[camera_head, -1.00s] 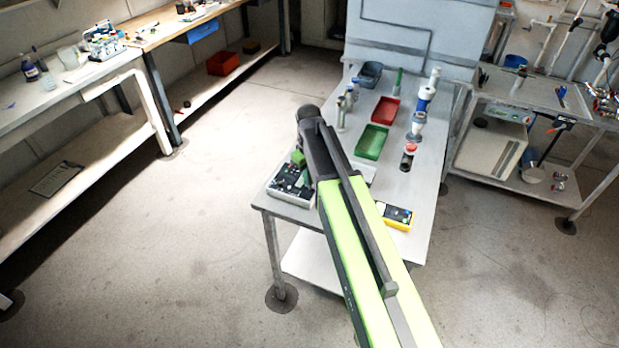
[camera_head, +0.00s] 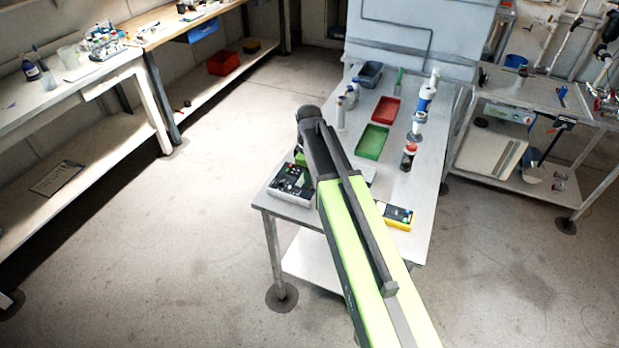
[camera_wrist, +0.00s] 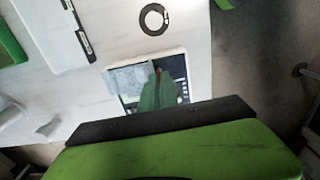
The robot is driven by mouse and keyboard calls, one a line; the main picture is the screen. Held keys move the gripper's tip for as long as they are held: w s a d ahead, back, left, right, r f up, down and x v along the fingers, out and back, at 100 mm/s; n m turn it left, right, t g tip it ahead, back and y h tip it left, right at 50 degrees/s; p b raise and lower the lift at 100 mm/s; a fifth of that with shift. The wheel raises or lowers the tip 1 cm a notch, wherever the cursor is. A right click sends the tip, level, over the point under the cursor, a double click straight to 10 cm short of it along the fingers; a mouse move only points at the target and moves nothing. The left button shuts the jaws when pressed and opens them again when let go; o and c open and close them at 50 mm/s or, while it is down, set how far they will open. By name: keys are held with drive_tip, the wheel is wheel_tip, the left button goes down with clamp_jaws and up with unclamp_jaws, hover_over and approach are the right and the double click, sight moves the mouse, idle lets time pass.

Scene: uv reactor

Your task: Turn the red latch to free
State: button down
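A box with a dark control panel (camera_head: 292,184) stands at the near left corner of the bench. My gripper's green end shows just above its back edge in the head view (camera_head: 300,158), mostly hidden by my dark arm link. In the wrist view, the panel (camera_wrist: 182,88) lies beyond my gripper (camera_wrist: 150,88), whose green and grey parts cover much of it. A small red bit (camera_wrist: 158,72) shows beside the green part; it may be the red latch, but its shape and angle are unclear. I cannot tell whether my gripper touches it or whether the fingers are open.
On the bench (camera_head: 432,190) are a yellow meter (camera_head: 396,215), a green tray (camera_head: 372,142), a red tray (camera_head: 387,109) and several bottles. A dark ring (camera_wrist: 154,19) lies near the panel in the wrist view. Open floor (camera_head: 210,220) lies left of the bench.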

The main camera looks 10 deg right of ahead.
drive_tip(key=shift+s, duration=0.1)
drive_tip(key=c, duration=1.6)
unclamp_jaws()
wheel_tip(320, 180, up, 18)
drive_tip(key=p, duration=1.7)
drive_tip(key=shift+f, duration=0.25)
